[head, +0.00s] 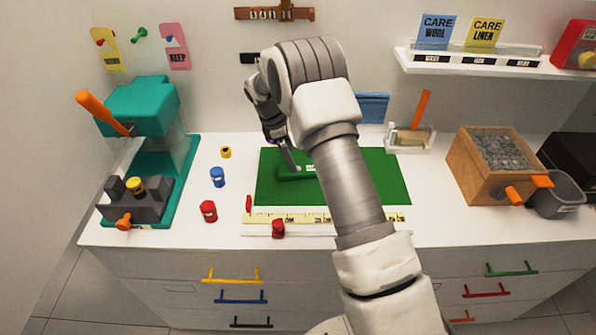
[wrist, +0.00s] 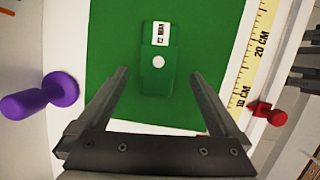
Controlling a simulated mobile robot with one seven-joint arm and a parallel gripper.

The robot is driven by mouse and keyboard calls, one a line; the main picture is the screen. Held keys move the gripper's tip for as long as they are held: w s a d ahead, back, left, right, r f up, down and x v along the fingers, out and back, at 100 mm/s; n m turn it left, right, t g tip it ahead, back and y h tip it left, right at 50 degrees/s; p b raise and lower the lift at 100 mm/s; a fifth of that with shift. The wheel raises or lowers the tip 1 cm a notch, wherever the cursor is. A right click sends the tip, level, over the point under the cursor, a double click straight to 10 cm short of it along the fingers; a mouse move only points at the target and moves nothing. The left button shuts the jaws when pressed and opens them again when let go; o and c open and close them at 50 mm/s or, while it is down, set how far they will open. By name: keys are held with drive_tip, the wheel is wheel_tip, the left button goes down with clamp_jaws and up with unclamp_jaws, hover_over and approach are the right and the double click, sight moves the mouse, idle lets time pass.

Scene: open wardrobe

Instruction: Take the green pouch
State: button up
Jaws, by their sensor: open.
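The green pouch (wrist: 157,92) lies flat on the green mat (wrist: 108,30). It has a white label with dark print at one end and a white round dot near its middle. In the head view the pouch (head: 296,174) is partly hidden by my gripper and arm. My gripper (wrist: 160,76) is open and empty, its two fingers on either side of the pouch in the wrist view. In the head view my gripper (head: 289,160) is over the pouch. I cannot tell the height of the fingertips above the mat.
A purple knobbed object (wrist: 42,96) stands beside the mat. A yellow ruler (head: 290,218) with a red slider (head: 278,229) runs along the front edge. Red (head: 208,211), blue (head: 217,177) and yellow (head: 226,152) small items stand left. A wooden box (head: 470,174) is right.

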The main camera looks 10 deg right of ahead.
drive_tip(key=shift+x, duration=2.8)
drive_tip(key=shift+w+r, duration=0.1)
drive_tip(key=c, duration=1.4)
drive_tip(key=shift+o, duration=0.2)
drive_tip(key=shift+r, duration=0.1)
